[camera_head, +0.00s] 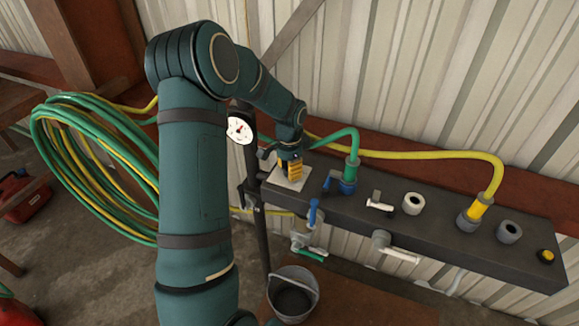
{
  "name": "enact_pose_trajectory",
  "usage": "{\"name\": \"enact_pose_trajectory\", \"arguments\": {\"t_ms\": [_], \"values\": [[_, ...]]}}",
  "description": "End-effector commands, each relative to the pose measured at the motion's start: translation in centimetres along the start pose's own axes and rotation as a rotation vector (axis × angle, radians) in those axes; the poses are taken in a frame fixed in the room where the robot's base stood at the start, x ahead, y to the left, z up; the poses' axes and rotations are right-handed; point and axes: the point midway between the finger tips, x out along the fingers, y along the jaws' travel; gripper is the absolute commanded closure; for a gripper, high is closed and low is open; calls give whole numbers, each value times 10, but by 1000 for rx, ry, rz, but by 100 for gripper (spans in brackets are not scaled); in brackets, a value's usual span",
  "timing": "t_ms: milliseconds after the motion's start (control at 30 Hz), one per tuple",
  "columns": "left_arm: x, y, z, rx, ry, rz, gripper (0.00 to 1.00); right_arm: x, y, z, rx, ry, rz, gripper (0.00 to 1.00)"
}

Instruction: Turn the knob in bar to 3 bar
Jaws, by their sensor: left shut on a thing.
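My left gripper (291,162) reaches down from the left arm onto the left end of the dark manifold bar. It is shut on the yellow ridged knob (293,172), which stands over a pale square plate (283,183). The gripper hides the top of the knob and part of the plate, so the scale marks and the knob's setting cannot be read. A round white gauge (239,131) with a red mark shows just left of the gripper; its figures are too small to read. My right gripper is not in view.
The dark manifold (440,226) carries a blue valve (341,183), grey ports and a yellow hose fitting (474,212). Taps hang at its front. Coiled green and yellow hoses (75,150) are at left. A grey bucket (293,292) stands below. A corrugated wall is close behind.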

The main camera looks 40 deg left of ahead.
Motion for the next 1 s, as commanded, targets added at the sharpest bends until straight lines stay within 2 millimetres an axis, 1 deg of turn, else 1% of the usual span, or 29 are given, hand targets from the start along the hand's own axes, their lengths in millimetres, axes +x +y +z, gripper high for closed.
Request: {"name": "enact_pose_trajectory", "arguments": {"t_ms": [267, 733, 767, 800, 833, 1000], "values": [[2, 1, 1, 78, -5, 5, 97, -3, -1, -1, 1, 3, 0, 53], [2, 1, 1, 90, -5, 5, 97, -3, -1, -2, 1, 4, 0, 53], [2, 1, 1, 90, -5, 5, 52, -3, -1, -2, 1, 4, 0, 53], [2, 1, 1, 89, -5, 5, 38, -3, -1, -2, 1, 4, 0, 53], [2, 1, 1, 89, -5, 5, 28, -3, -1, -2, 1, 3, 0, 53], [1, 1, 1, 89, -3, 3, 28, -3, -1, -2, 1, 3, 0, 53]]}}
